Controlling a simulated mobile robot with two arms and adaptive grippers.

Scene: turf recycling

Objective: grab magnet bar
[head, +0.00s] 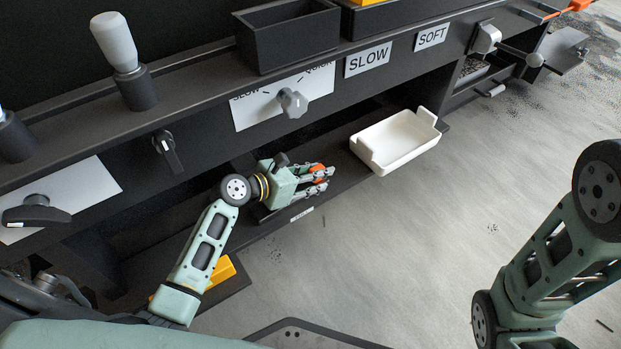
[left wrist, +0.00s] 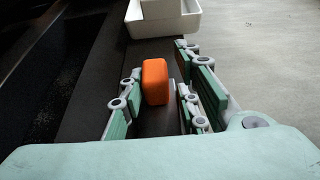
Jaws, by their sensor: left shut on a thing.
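An orange block (head: 319,172), which looks like the magnet bar or its grip, sits between the fingers of my left gripper (head: 320,178) over the low dark shelf. In the left wrist view the orange block (left wrist: 155,82) stands upright between the two green finger linkages of the left gripper (left wrist: 160,95). The left gripper is shut on it. The block's lower part and any part behind the fingers are hidden. Of my right arm only links show at the right of the head view; its gripper is out of the picture.
A white tray (head: 372,158) stands on the shelf just beyond the gripper, also in the left wrist view (left wrist: 133,14). The dark panel with knobs (head: 292,102) and levers overhangs the shelf. A yellow item (head: 221,272) lies nearer. The grey floor is clear to the right.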

